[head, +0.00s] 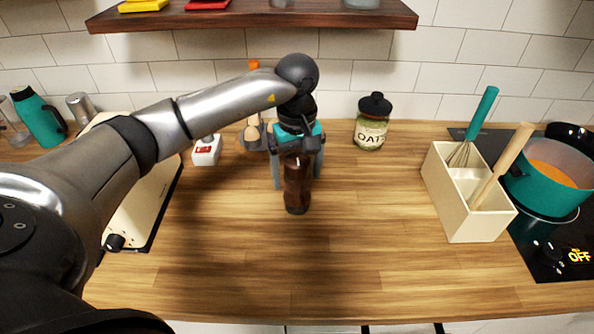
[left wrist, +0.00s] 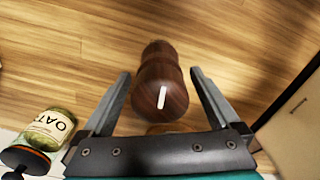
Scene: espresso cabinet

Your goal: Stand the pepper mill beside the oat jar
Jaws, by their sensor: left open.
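The dark brown wooden pepper mill (head: 297,195) stands upright on the counter, left of the oat jar and nearer to me. My left gripper (head: 297,181) is open above and around its upper part, with one finger on each side. In the left wrist view the mill (left wrist: 160,88), with a white mark on its top, lies between the spread fingers (left wrist: 160,72), with gaps visible on both sides. The oat jar (head: 370,137), glass with a black lid, stands near the back wall; it also shows in the left wrist view (left wrist: 48,128). My right gripper is out of view.
A cream utensil box (head: 468,222) with a whisk and a wooden tool stands at right, beside a teal pot (head: 545,190) on the hob. Counter around the jar's front is clear.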

